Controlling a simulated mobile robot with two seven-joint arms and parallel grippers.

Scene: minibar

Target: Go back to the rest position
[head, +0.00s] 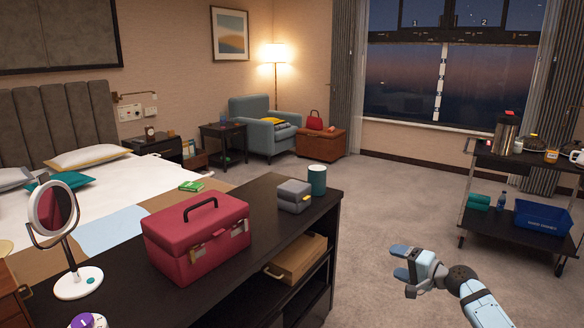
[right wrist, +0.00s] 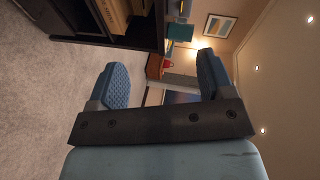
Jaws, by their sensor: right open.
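My right gripper (head: 400,263) is at the lower right of the head view, over the carpet, to the right of the black cabinet and apart from it. In the right wrist view its two blue finger pads (right wrist: 160,82) stand wide apart with nothing between them. My left gripper is not in the head view.
The black cabinet (head: 328,216) carries a red toolbox (head: 197,238), a grey case (head: 293,196), a teal cup (head: 317,180) and a round mirror (head: 53,212). A black bar cart (head: 520,172) stands at the right. The carpet (head: 400,190) between them is clear.

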